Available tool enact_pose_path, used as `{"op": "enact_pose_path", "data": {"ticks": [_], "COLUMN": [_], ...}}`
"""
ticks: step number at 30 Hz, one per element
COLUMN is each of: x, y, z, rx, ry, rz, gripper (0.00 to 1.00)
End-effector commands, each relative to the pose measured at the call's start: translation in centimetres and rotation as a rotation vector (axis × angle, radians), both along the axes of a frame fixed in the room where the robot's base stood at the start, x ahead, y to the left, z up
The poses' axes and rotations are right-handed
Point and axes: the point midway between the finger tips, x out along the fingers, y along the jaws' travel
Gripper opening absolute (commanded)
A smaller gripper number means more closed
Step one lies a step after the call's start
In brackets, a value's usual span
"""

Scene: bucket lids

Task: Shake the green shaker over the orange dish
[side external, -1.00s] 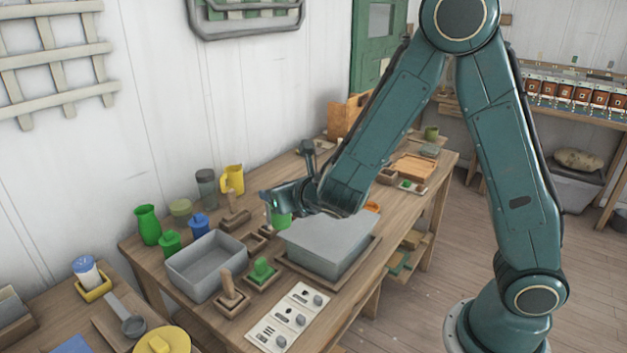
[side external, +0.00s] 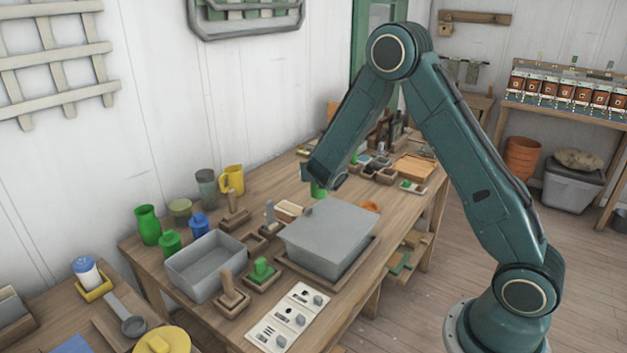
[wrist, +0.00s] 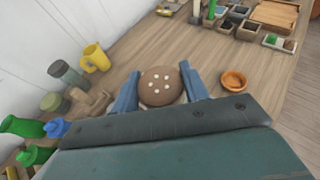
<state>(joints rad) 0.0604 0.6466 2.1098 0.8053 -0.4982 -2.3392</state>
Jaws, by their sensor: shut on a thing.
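My gripper (wrist: 160,90) is shut on the green shaker, one blue finger on each side of it. In the wrist view the shaker's round brown top (wrist: 161,86) with several pale dots faces the camera. In the side view only a bit of its green body (side external: 318,188) shows below my wrist, above the table; the arm hides the rest. The small orange dish (wrist: 233,80) lies on the table to the right of the shaker in the wrist view. In the side view the dish (side external: 371,207) is partly hidden behind the grey lidded box.
The grey lidded box (side external: 331,237) stands in front of the dish. An open grey bin (side external: 206,265), a yellow jug (side external: 232,179) and a green vase (side external: 148,225) stand to the left. Small pots and a wooden tray (side external: 414,167) lie farther back. Bare table surrounds the dish.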

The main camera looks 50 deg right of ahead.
Motion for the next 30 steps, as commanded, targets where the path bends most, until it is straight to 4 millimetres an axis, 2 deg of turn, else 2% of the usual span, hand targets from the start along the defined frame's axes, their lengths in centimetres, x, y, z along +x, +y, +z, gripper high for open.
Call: {"op": "enact_pose_path", "data": {"ticks": [1, 6, 12, 15, 18, 22, 30], "x": [-0.2, -1.2, -3.2, -4.3, -5.2, -6.1, -6.4], "y": [-1.9, -7.6, -14.0, -16.5, -18.4, -19.9, -20.5], "z": [-0.5, -1.9, -3.5, -4.2, -4.8, -5.2, -5.4], "rx": [0.0, 0.0, 0.001, 0.0, 0.0, 0.0, 0.0], "ry": [0.001, 0.0, -0.002, -0.003, -0.004, -0.006, -0.006], "rz": [-0.044, -0.179, -0.328, -0.39, -0.438, -0.476, -0.493], "gripper": [0.1, 0.1, 0.1, 0.1, 0.1, 0.1, 0.1]}}
